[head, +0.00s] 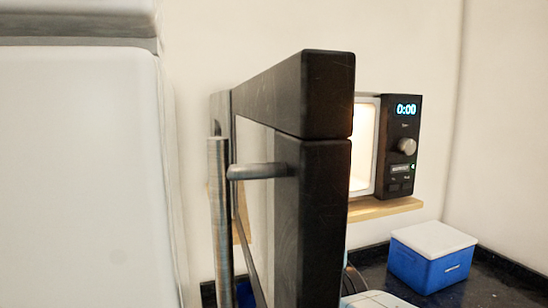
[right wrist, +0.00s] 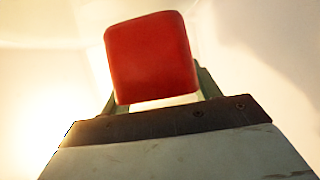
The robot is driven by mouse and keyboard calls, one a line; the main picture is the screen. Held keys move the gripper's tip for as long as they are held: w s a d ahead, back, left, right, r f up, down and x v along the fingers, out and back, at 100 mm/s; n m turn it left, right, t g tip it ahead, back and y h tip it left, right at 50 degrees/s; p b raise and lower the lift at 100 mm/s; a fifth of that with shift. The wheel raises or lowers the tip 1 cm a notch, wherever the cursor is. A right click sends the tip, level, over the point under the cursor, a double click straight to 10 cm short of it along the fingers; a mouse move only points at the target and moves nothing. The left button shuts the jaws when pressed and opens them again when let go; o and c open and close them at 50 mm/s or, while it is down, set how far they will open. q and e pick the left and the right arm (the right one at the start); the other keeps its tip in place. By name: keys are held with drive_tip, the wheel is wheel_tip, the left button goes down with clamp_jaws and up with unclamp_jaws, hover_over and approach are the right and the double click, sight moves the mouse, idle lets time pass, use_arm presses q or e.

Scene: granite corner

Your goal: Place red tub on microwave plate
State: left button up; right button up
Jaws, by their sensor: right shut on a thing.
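The red tub (right wrist: 152,58) fills the upper middle of the right wrist view. My right gripper (right wrist: 157,88) is shut on it, with greenish fingers showing at its two sides. Bright, warm-lit pale surfaces surround the tub in that view. The microwave (head: 398,145) stands on a wooden shelf in the head view, its interior lit. Its dark open door (head: 312,180) juts toward me and hides most of the opening. I cannot make out the microwave plate in either view. My left gripper is not in view.
A blue box with a white lid (head: 432,255) stands on the dark granite counter (head: 488,284) below the wooden shelf (head: 385,208). A large white appliance (head: 85,180) fills the left side. The door's metal handle (head: 219,220) sticks out toward the left.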

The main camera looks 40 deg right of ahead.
drive_tip(key=shift+w+f, duration=0.15)
drive_tip(key=shift+f, duration=1.55)
drive_tip(key=shift+f, duration=0.2)
drive_tip(key=o, duration=1.2)
drive_tip(key=shift+o, duration=0.2)
drive_tip(key=shift+r, duration=0.1)
drive_tip(key=shift+s+r, duration=0.15)
drive_tip(key=shift+s, duration=0.1)
drive_tip(key=b+v, duration=0.1)
drive_tip(key=v, duration=1)
drive_tip(key=shift+s, duration=0.25)
drive_tip(key=shift+r, duration=0.1)
